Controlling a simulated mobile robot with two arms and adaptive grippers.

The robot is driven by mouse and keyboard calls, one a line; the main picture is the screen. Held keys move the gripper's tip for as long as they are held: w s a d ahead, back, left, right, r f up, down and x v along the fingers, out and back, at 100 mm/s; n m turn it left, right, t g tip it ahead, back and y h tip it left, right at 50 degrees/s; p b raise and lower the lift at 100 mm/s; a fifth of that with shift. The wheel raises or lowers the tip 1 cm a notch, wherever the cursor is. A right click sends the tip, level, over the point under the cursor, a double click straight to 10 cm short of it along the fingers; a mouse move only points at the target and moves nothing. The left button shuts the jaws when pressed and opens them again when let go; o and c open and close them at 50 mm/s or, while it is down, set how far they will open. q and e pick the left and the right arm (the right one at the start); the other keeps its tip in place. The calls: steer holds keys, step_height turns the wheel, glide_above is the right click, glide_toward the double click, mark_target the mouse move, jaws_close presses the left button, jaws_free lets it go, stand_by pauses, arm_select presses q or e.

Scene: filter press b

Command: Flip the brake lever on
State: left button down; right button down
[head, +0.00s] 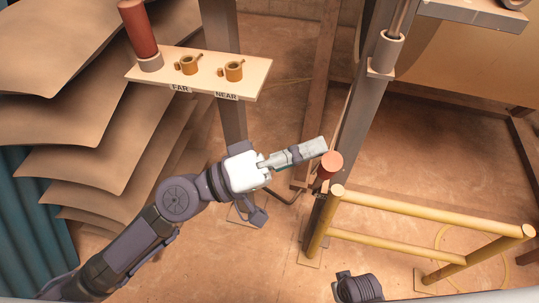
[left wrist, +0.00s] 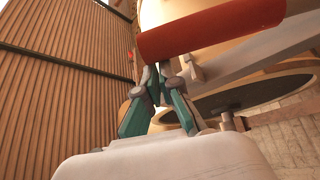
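The brake lever's likely grip is a red cylinder (head: 331,163) beside the grey post, its round end facing up toward the head camera. In the left wrist view the red cylinder (left wrist: 212,32) lies across the picture just past the fingertips. My left gripper (head: 318,147) comes in from the left with its fingers reaching to the red cylinder's upper left side. In the left wrist view the green fingers of my left gripper (left wrist: 157,74) converge with their tips close together and nothing held. Whether the tips touch the cylinder cannot be told.
A yellow rail (head: 430,208) stands right of the lever. The grey post (head: 362,110) rises behind it. A shelf (head: 258,78) labelled FAR and NEAR holds two brass fittings and a red cylinder. Stacked brown sheets (head: 60,120) are at left. Floor is open between.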

arm_select(q)
steer(key=v, duration=1.2)
arm_select(e)
steer(key=shift+s+r, duration=0.1)
steer(key=shift+s, duration=0.05)
